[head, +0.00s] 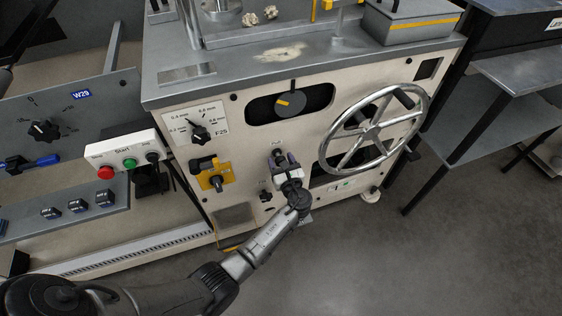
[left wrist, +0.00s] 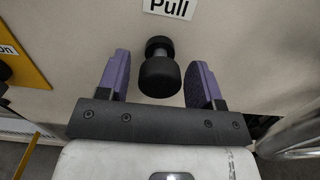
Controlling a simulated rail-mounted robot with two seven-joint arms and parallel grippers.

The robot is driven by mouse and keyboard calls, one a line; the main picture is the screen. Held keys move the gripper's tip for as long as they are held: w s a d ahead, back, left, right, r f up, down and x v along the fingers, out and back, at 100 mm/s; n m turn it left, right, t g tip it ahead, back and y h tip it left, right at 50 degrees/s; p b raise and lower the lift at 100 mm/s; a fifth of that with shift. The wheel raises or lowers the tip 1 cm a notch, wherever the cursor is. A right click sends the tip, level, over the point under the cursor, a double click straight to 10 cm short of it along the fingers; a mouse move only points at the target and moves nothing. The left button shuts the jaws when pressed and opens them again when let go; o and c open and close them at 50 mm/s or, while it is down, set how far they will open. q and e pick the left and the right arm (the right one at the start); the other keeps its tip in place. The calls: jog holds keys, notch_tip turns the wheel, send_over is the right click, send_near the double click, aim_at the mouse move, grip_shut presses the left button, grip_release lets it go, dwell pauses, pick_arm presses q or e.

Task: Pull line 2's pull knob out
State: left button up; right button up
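In the head view the knob (head: 278,154) shows just above my gripper. My left gripper (left wrist: 158,82) is open, with one purple finger on each side of the knob. Gaps show between the knob and both fingers, so neither finger touches it. In the head view my left gripper (head: 285,164) reaches the machine front from below. My right gripper is not in view.
A large metal handwheel (head: 375,128) stands out from the front to the right of the knob. A yellow plate with a black switch (head: 214,178) and a small black knob (head: 265,196) are to the left. A Start button box (head: 125,160) is further left. Open floor lies below.

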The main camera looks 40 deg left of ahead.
pick_arm(q)
grip_shut()
jog(key=shift+s+d+r+p, duration=0.15)
jog(key=shift+d+p, duration=0.2)
jog(key=shift+p, duration=0.1)
jog(key=shift+p+v, duration=0.65)
jog(key=shift+v, duration=0.55)
jog(key=shift+c, duration=1.4)
grip_release()
jog(key=o, duration=0.4)
jog(key=shift+s+d, duration=0.15)
